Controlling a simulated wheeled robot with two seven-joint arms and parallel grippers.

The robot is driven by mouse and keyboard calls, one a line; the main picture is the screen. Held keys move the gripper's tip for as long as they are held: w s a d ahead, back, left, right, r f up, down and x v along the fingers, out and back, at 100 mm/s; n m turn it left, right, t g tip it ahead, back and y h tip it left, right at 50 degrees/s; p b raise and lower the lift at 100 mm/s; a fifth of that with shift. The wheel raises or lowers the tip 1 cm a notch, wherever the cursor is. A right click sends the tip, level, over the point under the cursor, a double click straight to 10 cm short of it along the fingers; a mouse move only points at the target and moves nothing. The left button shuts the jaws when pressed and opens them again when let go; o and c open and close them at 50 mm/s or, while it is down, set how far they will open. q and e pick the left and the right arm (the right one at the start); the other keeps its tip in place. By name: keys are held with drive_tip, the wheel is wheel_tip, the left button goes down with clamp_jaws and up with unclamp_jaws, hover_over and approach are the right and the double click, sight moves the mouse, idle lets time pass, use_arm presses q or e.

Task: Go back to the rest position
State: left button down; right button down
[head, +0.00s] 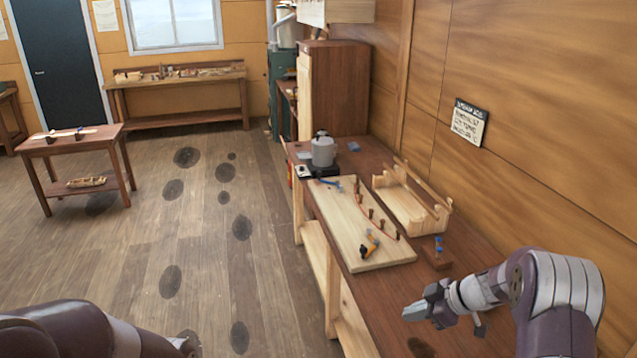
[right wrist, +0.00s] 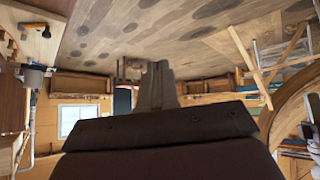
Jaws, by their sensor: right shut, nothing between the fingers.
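My right gripper (head: 416,311) is at the lower right of the head view, over the near part of the brown workbench (head: 460,272). Its fingers are together with nothing between them. They also show shut in the right wrist view (right wrist: 157,75), with the floor and far wall beyond. My left arm shows only as a dark purple link at the lower left of the head view. Its gripper is out of the picture.
On the bench are a pale board (head: 345,225) with pegs and a yellow-handled tool (head: 369,243), a wooden rack (head: 412,200), a small block with blue-topped pieces (head: 437,252) and a grey pot (head: 323,150). A wall bounds the right. The floor (head: 200,240) at left is open.

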drive_tip(key=s+a+f+m+g+h+b, duration=0.1)
drive_tip(key=s+f+m+h+b, duration=0.1)
drive_tip(key=s, duration=0.7)
drive_tip(key=s+a+f+m+g+h+b, duration=0.1)
drive_tip(key=s+f+m+h+b, duration=0.2)
drive_tip(key=s+m, duration=0.4)
drive_tip(key=s+a+f+m+g+h+b, duration=0.1)
drive_tip(key=s+f+m+b, duration=0.3)
drive_tip(key=s, duration=0.6)
drive_tip(key=h+b, duration=0.1)
drive_tip(key=b, duration=0.1)
drive_tip(key=shift+s+f+m+h+b, duration=0.15)
drive_tip(key=shift+s+m+h+b, duration=0.15)
drive_tip(key=shift+a, duration=0.1)
